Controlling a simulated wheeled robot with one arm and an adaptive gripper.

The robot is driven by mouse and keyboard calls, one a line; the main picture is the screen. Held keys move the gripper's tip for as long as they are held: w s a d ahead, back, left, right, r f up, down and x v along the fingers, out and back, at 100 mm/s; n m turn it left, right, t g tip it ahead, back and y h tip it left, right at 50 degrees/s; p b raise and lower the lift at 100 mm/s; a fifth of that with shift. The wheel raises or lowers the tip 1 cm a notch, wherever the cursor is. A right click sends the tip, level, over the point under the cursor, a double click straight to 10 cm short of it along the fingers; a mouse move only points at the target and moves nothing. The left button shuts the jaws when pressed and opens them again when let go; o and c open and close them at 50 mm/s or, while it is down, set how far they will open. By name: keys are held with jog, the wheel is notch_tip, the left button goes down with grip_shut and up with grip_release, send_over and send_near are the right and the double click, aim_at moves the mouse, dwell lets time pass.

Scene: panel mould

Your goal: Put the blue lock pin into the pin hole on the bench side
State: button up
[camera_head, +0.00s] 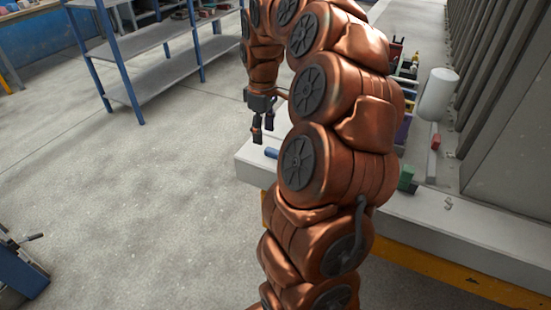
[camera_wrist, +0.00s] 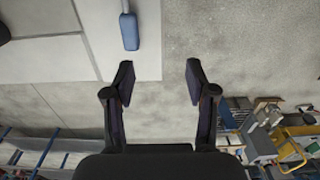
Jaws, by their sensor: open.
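The blue lock pin (camera_head: 271,153) lies on the pale bench top (camera_head: 252,170) near its left edge, partly hidden behind my arm in the head view. In the wrist view the blue pin (camera_wrist: 129,31) is at the top, left of centre, with a thinner grey part running up from its blue body. My gripper (camera_head: 263,137) hangs fingers down near the bench edge, apart from the pin. In the wrist view my gripper (camera_wrist: 160,72) is open with nothing between its fingers; the pin lies beyond the left finger. I cannot make out the pin hole.
On the bench stand a white cylinder (camera_head: 437,94), a green block (camera_head: 406,177) and several small parts. Tall grey panels (camera_head: 515,120) rise at the right. A blue-framed shelf (camera_head: 150,70) stands at the back left. The floor (camera_head: 130,200) left of the bench is clear.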

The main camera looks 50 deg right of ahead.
send_over(275, 151)
jog(key=shift+s+f, duration=0.3)
jog(key=shift+f, duration=0.65)
notch_tip(275, 151, down, 2)
jog(key=shift+d+f, duration=0.1)
jog(key=shift+d, duration=0.05)
jog(key=shift+w+f+p, duration=0.2)
jog(key=shift+f+p, duration=0.1)
jog(key=shift+f, duration=1.05)
jog(key=shift+w+f+p, duration=0.15)
jog(key=shift+f+p, duration=0.1)
jog(key=shift+f, duration=1.1)
grip_shut()
